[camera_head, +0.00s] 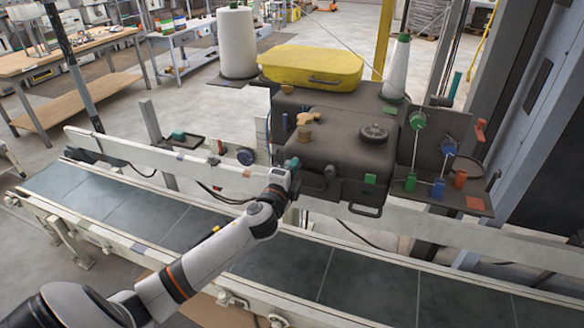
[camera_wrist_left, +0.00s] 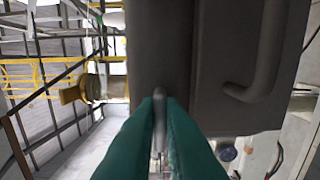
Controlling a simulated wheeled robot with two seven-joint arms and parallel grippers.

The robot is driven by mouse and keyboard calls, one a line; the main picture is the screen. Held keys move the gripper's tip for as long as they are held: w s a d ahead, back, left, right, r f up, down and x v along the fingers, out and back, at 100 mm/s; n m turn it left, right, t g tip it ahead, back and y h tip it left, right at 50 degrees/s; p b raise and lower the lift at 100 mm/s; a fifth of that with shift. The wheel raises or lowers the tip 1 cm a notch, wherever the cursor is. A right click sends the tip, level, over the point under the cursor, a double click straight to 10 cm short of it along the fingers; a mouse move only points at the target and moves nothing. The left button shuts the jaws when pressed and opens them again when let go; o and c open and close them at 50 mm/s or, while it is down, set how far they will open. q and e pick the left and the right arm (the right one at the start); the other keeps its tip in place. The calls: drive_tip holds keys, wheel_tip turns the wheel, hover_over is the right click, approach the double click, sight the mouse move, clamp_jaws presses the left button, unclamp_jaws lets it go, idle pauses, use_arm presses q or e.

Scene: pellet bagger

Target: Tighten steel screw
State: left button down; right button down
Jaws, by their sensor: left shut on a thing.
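The steel screw (camera_wrist_left: 160,108) shows in the left wrist view as a narrow grey piece between the teal fingers of my left gripper (camera_wrist_left: 160,100), against the dark face of the bagger. The fingers are shut on it. In the head view my left gripper (camera_head: 291,164) is at the left front side of the dark bagger body (camera_head: 345,152), and the screw cannot be made out there. How deep the screw sits is hidden by the fingers. My right gripper is not in view.
A grey handle (camera_wrist_left: 262,75) sticks out of the machine's face, right of the fingers. A brass knob (camera_wrist_left: 80,93) is at the left. The conveyor (camera_head: 120,215) runs below my arm. A yellow case (camera_head: 312,66) and thread cones (camera_head: 236,42) stand behind.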

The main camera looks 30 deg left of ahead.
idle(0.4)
use_arm(q)
drive_tip(key=c, duration=1.5)
unclamp_jaws()
drive_tip(key=shift+w, duration=0.1)
drive_tip(key=shift+c, duration=0.2)
drive_tip(key=b+v, duration=0.3)
drive_tip(key=v, duration=0.9)
